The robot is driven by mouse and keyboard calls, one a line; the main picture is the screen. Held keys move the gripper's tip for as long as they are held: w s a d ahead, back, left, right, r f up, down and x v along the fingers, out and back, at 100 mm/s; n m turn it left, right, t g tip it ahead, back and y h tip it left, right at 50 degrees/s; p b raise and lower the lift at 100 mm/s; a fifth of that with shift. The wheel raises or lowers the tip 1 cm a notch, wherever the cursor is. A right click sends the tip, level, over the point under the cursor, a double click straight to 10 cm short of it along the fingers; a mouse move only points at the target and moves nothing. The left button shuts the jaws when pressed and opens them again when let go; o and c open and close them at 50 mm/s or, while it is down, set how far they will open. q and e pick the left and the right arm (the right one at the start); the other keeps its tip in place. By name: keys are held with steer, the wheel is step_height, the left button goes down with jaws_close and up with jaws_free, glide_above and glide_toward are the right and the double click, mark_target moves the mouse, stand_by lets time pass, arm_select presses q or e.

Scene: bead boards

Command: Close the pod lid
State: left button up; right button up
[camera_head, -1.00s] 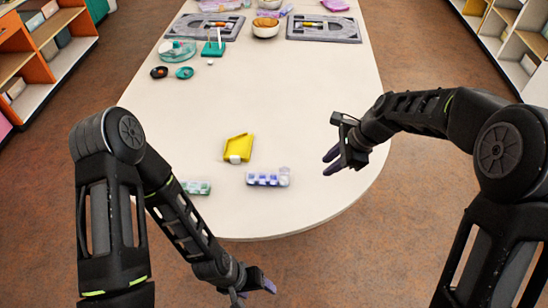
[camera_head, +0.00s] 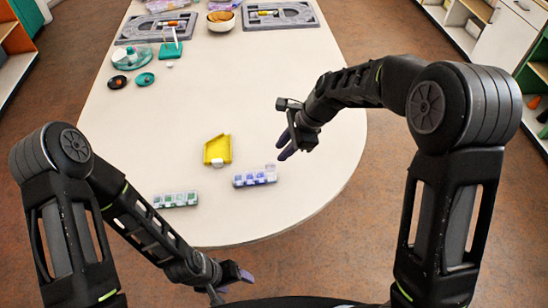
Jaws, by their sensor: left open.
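A clear pod strip with purple compartments (camera_head: 255,177) lies on the near part of the table, and its right end looks taller, perhaps a raised lid. A similar strip with green compartments (camera_head: 176,200) lies to its left, near the table's edge. I cannot tell for sure how each lid stands. My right gripper (camera_head: 287,146) is above the table, up and right of the purple strip, apart from it, with its fingers spread and empty. My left gripper (camera_head: 238,280) is low, off the table's near edge, open and empty.
A yellow tray (camera_head: 217,151) with a white piece at its front lies behind the strips. Black (camera_head: 117,82) and teal (camera_head: 145,80) round pieces, a round clear container (camera_head: 131,56), a bowl (camera_head: 221,22) and grey boards (camera_head: 280,15) stand further back. The table's middle is clear.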

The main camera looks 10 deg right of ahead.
mark_target(271, 167)
steer(key=x, duration=0.6)
steer(key=shift+c, duration=0.3)
jaws_close()
stand_by(1.1)
